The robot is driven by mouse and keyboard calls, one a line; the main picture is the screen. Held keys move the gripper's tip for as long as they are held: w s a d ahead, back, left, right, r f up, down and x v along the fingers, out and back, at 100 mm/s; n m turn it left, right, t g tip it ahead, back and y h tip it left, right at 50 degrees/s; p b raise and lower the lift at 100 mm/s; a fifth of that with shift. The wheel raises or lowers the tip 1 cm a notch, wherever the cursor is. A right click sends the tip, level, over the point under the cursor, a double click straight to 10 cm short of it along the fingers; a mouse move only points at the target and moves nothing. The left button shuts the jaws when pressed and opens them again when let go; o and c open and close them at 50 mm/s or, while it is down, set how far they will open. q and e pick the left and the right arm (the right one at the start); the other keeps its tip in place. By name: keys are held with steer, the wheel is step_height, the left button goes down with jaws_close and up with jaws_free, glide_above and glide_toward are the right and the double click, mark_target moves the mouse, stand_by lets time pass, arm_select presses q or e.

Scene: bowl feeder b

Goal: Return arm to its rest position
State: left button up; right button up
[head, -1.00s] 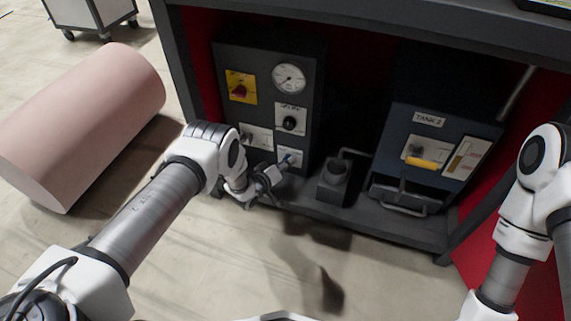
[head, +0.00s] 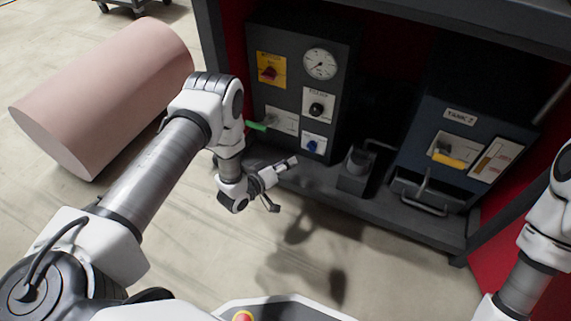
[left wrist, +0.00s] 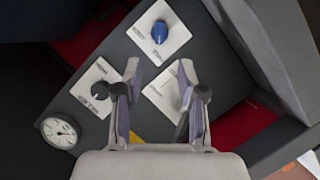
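My left gripper (head: 285,184) hangs in front of the control panel (head: 287,98), apart from it and a little below the blue knob (head: 312,146). In the left wrist view the two fingers of my left gripper (left wrist: 159,78) stand apart with nothing between them. The blue knob also shows there (left wrist: 160,32), ahead of the fingertips. My right arm (head: 537,245) is at the right edge of the head view, and its gripper is out of the picture.
The panel carries a gauge (head: 320,64), a black knob (head: 317,108), a red switch (head: 269,72) and a green lever (head: 257,126). The tank 2 unit (head: 462,140) stands to the right. A pink cylinder (head: 105,95) lies left. Floor below the gripper is clear.

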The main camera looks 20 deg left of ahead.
stand_by(0.4)
arm_select(q)
step_height(320, 180, up, 6)
steer(key=d+p, duration=0.2)
steer(key=p, duration=0.1)
steer(key=s+a+f+m+g+y+p, duration=0.15)
steer(key=s+g, duration=0.55)
steer(key=s, duration=1)
steer(key=s+a+m+g+y+p, duration=0.1)
steer(key=s+m+g+y, duration=0.4)
steer(key=s, duration=1.2)
step_height(320, 180, up, 38)
steer(key=g+h+p, duration=0.2)
steer(key=p, duration=3.6)
steer(key=shift+s+f+n, duration=0.15)
steer(key=shift+s+n, duration=0.05)
steer(key=shift+n, duration=0.25)
